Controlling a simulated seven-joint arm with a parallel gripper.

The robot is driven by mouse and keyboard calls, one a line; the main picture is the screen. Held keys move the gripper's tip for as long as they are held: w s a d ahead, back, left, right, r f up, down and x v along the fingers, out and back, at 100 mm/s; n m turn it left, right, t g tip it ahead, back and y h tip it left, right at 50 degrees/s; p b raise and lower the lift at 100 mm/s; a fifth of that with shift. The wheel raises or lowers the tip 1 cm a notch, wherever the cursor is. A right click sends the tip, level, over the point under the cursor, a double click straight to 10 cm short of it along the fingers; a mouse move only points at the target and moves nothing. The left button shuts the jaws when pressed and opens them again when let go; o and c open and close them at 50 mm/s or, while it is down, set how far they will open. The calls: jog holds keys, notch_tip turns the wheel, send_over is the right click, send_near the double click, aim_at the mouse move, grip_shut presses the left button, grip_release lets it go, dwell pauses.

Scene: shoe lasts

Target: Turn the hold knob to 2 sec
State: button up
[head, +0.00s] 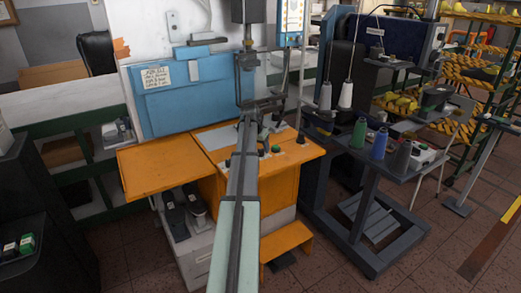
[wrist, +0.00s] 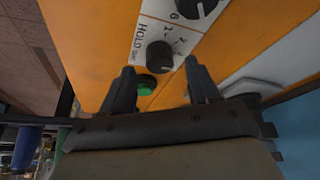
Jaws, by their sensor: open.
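The hold knob (wrist: 160,55) is a round black knob on a white label plate (wrist: 150,32) marked HOLD, on the front of the orange machine. Its pointer direction is too small to read surely. My gripper (wrist: 159,66) is open, with one black finger on either side of the knob in the wrist view. The fingertips look close to the knob, and I cannot tell whether they touch it. In the head view my arm reaches toward the orange machine (head: 285,165) and covers part of its panel; the knob cannot be made out there.
A green button (wrist: 147,84) sits just below the knob, between the fingers. A second black knob (wrist: 195,8) is above it. An orange side table (head: 155,168) is at left. Thread cones (head: 378,143) stand on a stand at right.

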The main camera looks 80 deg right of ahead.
jog(key=shift+x, duration=0.95)
jog(key=c, duration=1)
jog(key=shift+c, duration=0.2)
jog(key=n+t, duration=0.1)
jog(key=n, duration=0.3)
jog(key=shift+s+t, duration=0.15)
jog(key=shift+t, duration=0.25)
jog(key=shift+n+t+y, duration=0.3)
jog(key=shift+n+t, duration=0.5)
jog(key=shift+n, duration=1.6)
